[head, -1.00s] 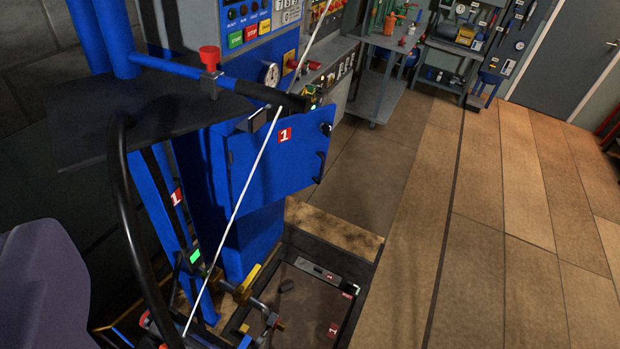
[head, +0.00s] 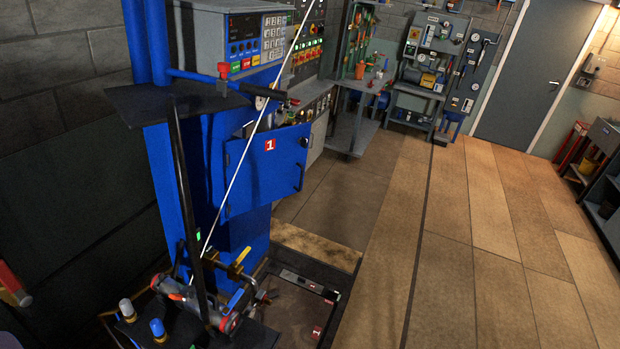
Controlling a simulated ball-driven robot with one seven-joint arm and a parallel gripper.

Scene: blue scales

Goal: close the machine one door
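The machine one door (head: 262,178) is a blue panel with a red "1" label, left of centre in the head view. It has a dark handle (head: 300,177) at its right edge. It stands out at an angle from the blue machine column (head: 172,190), and a dark gap shows behind its top edge, so it looks open. How far it is open is hard to tell. I cannot make out my gripper in this view, and nothing of mine is seen touching the door.
A black plate (head: 150,103) and a bar with a black grip (head: 222,88) sit above the door. A thin white line crosses in front of it. Pipes and valves (head: 235,270) are below. A keypad panel (head: 255,45) is behind. The tiled floor (head: 480,230) at right is clear.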

